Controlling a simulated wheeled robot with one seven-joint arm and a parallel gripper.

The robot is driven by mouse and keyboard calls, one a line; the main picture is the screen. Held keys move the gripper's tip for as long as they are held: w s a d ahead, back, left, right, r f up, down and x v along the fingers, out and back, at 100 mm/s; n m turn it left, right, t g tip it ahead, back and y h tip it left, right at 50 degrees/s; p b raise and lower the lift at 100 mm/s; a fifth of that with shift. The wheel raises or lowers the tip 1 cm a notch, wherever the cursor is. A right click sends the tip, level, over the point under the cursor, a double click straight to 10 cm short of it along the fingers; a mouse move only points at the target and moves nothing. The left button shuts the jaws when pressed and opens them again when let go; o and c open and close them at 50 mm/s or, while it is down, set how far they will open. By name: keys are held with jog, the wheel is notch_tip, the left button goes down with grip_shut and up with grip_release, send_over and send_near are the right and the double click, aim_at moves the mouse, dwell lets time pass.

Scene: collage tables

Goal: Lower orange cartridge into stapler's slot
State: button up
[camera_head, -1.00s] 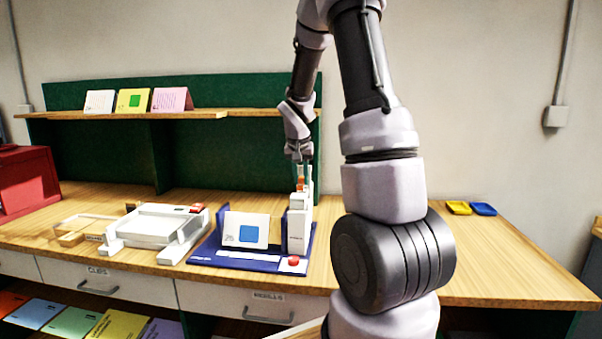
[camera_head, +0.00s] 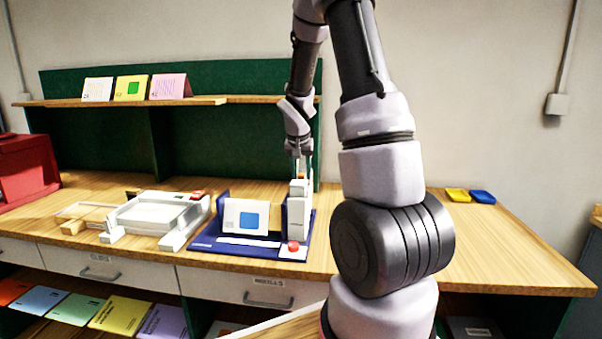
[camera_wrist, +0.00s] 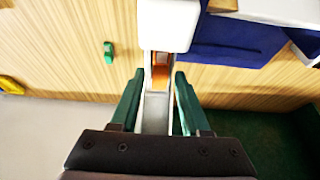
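The white upright stapler (camera_head: 299,221) stands at the right end of a blue base on the table. My gripper (camera_head: 302,168) points down directly above it. A small bit of the orange cartridge (camera_head: 302,176) shows at the stapler's top. In the wrist view, the green fingers of my gripper (camera_wrist: 159,78) flank the orange cartridge (camera_wrist: 184,97) closely and appear shut on it. The white stapler (camera_wrist: 168,25) is just beyond the fingertips. The cartridge's lower end and the slot are mostly hidden, so how deep it sits cannot be told.
A blue base (camera_head: 235,247) holds a white card (camera_head: 235,215) with a blue square beside the stapler. A white device (camera_head: 155,216) stands to its left. A green shelf unit (camera_head: 215,150) rises behind. Blue and yellow pads lie at the right.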

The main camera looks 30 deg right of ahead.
dwell(0.3)
jog(key=v, duration=1)
jog(key=shift+r, duration=0.35)
jog(key=shift+s+a, duration=0.1)
jog(key=shift+s, duration=0.05)
jog(key=s+a+r+n+t+y, duration=0.1)
jog(key=s+a+r, duration=0.3)
jog(key=s, duration=0.3)
jog(key=s+a+r+t+y, duration=0.1)
jog(key=s+a+r, duration=0.3)
jog(key=s, duration=0.4)
jog(key=s+a+r+n+t+y, duration=0.1)
jog(key=s+a+r, duration=0.3)
jog(key=s, duration=0.4)
jog(key=shift+s+a+n+y, duration=0.3)
jog(key=shift+a+y, duration=0.25)
jog(key=shift+y, duration=0.25)
jog(key=shift+w, duration=0.1)
